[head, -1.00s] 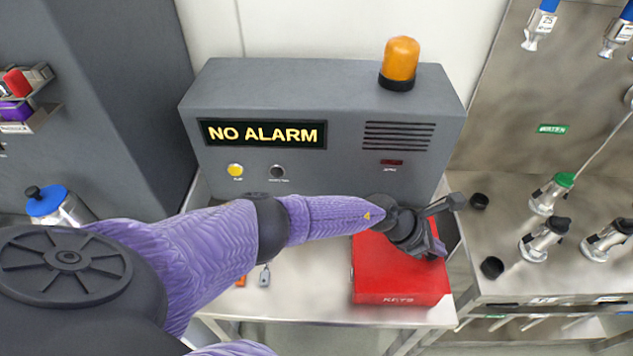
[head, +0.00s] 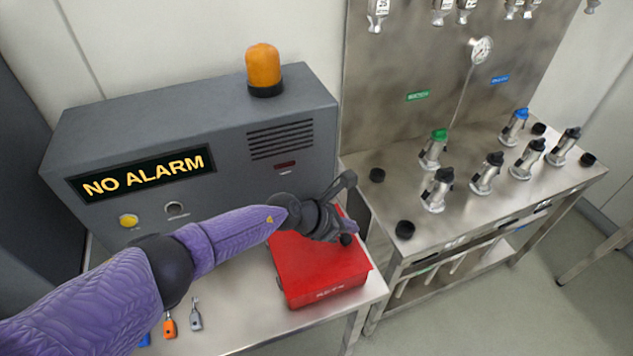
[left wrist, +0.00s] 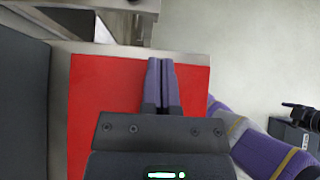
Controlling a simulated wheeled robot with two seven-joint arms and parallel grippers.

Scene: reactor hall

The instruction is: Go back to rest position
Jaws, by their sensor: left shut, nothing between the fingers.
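My left arm, in a purple sleeve, reaches in from the left in the head view. My left gripper (head: 345,238) is over the far right part of a red box (head: 318,268) on the metal table. In the left wrist view the gripper's two purple fingers (left wrist: 162,85) are pressed together with nothing between them, above the red surface of the box (left wrist: 97,100). Whether the fingers touch the box I cannot tell. My right gripper is not in view.
A grey alarm box (head: 215,130) reading NO ALARM, with an orange beacon (head: 264,70), stands behind the arm. Key tags, orange (head: 169,326) and grey (head: 195,315), lie on the table. A steel bench (head: 460,215) with several valves is at right.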

